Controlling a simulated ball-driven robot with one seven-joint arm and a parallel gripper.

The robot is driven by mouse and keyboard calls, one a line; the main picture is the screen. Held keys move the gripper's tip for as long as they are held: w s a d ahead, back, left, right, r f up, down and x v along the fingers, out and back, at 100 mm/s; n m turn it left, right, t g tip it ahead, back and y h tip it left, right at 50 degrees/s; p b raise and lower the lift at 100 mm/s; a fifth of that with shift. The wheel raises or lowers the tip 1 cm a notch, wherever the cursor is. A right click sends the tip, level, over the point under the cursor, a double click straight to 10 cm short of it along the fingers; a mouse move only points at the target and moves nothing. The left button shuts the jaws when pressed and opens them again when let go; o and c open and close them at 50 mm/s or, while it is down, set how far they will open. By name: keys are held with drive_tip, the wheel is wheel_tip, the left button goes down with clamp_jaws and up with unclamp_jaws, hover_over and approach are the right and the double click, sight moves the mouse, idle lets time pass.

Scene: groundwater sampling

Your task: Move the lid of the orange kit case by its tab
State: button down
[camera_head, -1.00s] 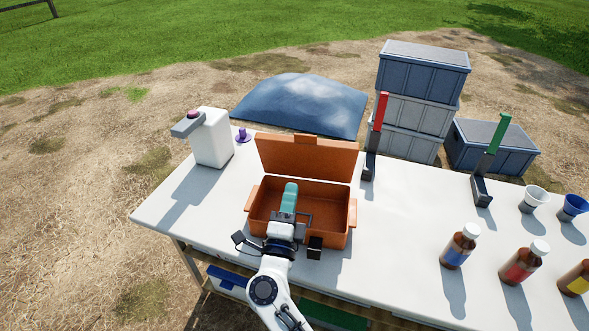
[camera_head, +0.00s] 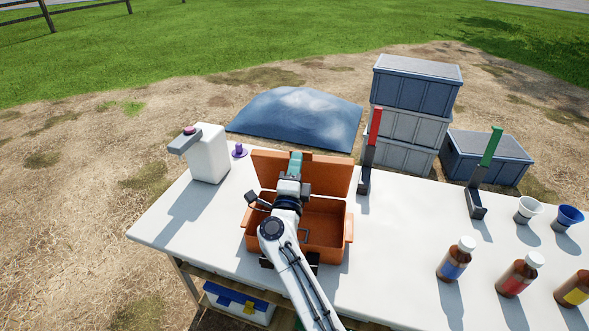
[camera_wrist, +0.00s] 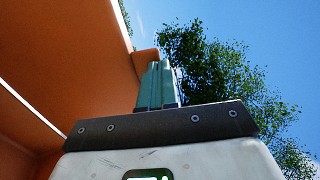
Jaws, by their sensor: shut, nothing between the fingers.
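The orange kit case (camera_head: 337,255) stands on the white table with its lid (camera_head: 337,176) raised upright at the back. My gripper (camera_head: 295,160) is in front of the lid, its teal fingers shut and empty, reaching to about the lid's top edge. In the wrist view the shut fingers (camera_wrist: 157,85) point up beside the orange lid (camera_wrist: 95,45), and a small orange tab (camera_wrist: 146,56) shows just beyond the fingertips. I cannot tell whether they touch. In the head view my gripper hides the tab and part of the case's inside.
A white dispenser (camera_head: 209,155) and a small purple object (camera_head: 239,151) stand left of the case. A red-handled holder (camera_head: 371,150) stands close to its right. Further right are a green-handled holder (camera_head: 483,173), cups and brown bottles (camera_head: 456,260). The table between is clear.

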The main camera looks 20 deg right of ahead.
drive_tip(key=w+d+r+g+p, duration=0.1)
drive_tip(key=w+d+r, duration=0.1)
drive_tip(key=w+d, duration=0.3)
drive_tip(key=w, duration=0.4)
drive_tip(key=shift+w+y, duration=0.25)
drive_tip(key=shift+y, duration=0.05)
idle(0.4)
drive_tip(key=shift+r, duration=0.1)
